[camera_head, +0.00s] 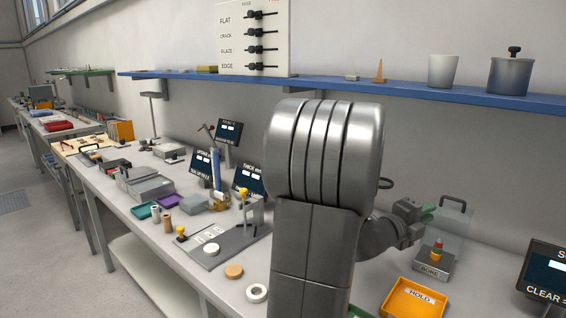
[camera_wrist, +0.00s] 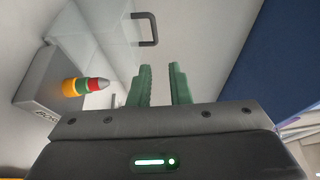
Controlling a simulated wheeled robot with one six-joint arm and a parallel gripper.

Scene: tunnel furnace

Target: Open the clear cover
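The clear cover (camera_head: 456,222) is a see-through box on a grey base (camera_head: 431,270) at the right of the bench, with a dark handle (camera_head: 453,201) on top. In the wrist view the cover (camera_wrist: 98,30) is at the upper left and its dark handle (camera_wrist: 155,30) lies beyond my fingertips. A small red, yellow and green pointed piece (camera_wrist: 85,86) shows at the base. My gripper (camera_wrist: 160,68) has two green fingers apart with nothing between them. In the head view my gripper (camera_head: 430,212) is just left of the cover, apart from the handle as seen in the wrist view.
An orange HOLD tray (camera_head: 414,299) lies in front of the base. A dark display (camera_head: 546,275) stands at the right edge. A blue shelf (camera_head: 420,92) with a pot and cup runs above. My arm hides the middle of the bench.

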